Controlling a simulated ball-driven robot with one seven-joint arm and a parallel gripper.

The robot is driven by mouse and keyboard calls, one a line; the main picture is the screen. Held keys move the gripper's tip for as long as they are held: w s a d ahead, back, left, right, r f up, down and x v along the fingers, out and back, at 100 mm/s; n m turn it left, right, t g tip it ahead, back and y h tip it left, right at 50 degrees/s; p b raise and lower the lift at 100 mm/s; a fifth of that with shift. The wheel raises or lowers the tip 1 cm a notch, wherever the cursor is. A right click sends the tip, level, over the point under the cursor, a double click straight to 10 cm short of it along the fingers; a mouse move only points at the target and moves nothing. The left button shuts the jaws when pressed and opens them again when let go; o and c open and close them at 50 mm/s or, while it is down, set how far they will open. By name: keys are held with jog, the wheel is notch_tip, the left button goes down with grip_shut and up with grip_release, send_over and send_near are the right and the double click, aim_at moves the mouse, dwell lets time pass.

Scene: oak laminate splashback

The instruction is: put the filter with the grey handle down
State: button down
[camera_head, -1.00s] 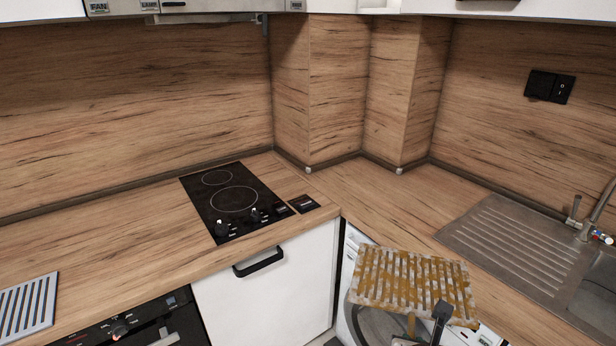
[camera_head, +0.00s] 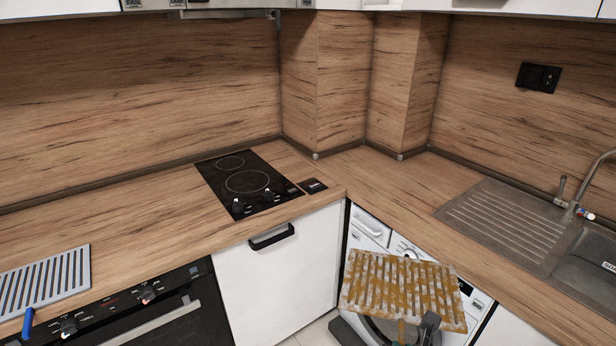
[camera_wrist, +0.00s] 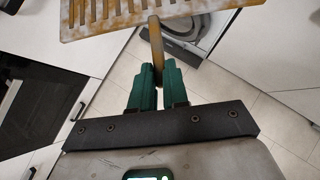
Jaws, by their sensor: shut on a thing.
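My gripper (camera_wrist: 157,86) has green fingers shut on the handle of a slatted filter. The filter (camera_head: 404,285) is whitish grey with heavy yellow-brown grime. It is held in the air at the lower right of the head view, in front of the washing machine. Its near edge also shows at the top of the wrist view (camera_wrist: 130,14). The held handle (camera_wrist: 156,40) looks ochre-brown, not clearly grey. A second slatted filter, clean and grey (camera_head: 52,277), lies on the counter at far left and has a blue handle (camera_head: 28,322).
The wooden counter (camera_head: 130,208) is clear between the grey filter and the black hob (camera_head: 247,180). The counter right of the corner is bare up to the ribbed steel sink (camera_head: 505,220). An oven (camera_head: 130,310) and washing machine (camera_head: 375,228) stand below.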

jog(key=s+d+f+n+y, duration=0.1)
jog(key=s+f, duration=0.4)
jog(key=f, duration=0.7)
jog(key=shift+s+d+n+y, duration=0.2)
jog(key=shift+d+n+y, duration=0.2)
jog(key=shift+n+y, duration=0.45)
jog(key=shift+r, duration=0.1)
